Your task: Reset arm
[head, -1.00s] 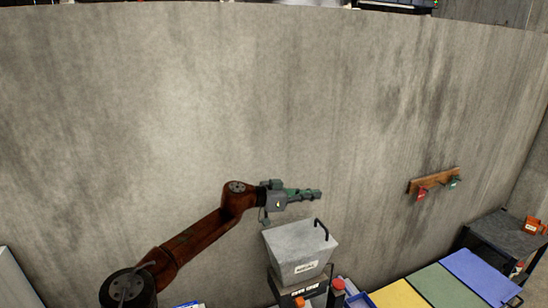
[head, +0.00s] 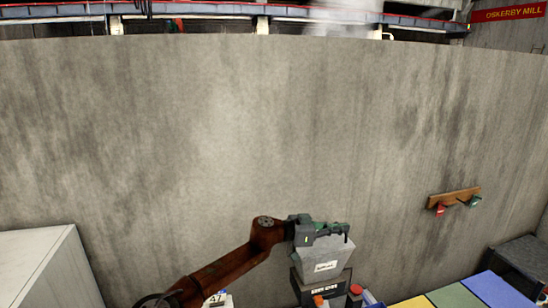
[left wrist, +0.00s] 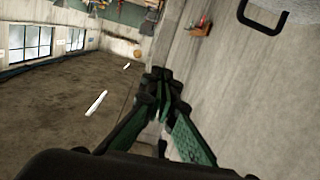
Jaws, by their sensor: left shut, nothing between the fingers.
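My left gripper (head: 332,228) is at the end of the rust-brown arm coming in from the lower left in the head view. It points to the right, level, just in front of the concrete wall. It covers the top of a grey bin (head: 328,262) with a white label. In the left wrist view the green and black fingers (left wrist: 162,80) are shut together with nothing between them. A black bar handle (left wrist: 262,20) shows at the upper right of that view. My right gripper is in neither view.
The tall concrete wall (head: 200,130) fills the background. A wooden rack (head: 454,197) with small red and green items hangs on it. Yellow, green and blue mats (head: 495,290) lie at lower right beside a dark table (head: 525,262). A pale cabinet (head: 45,265) stands at left.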

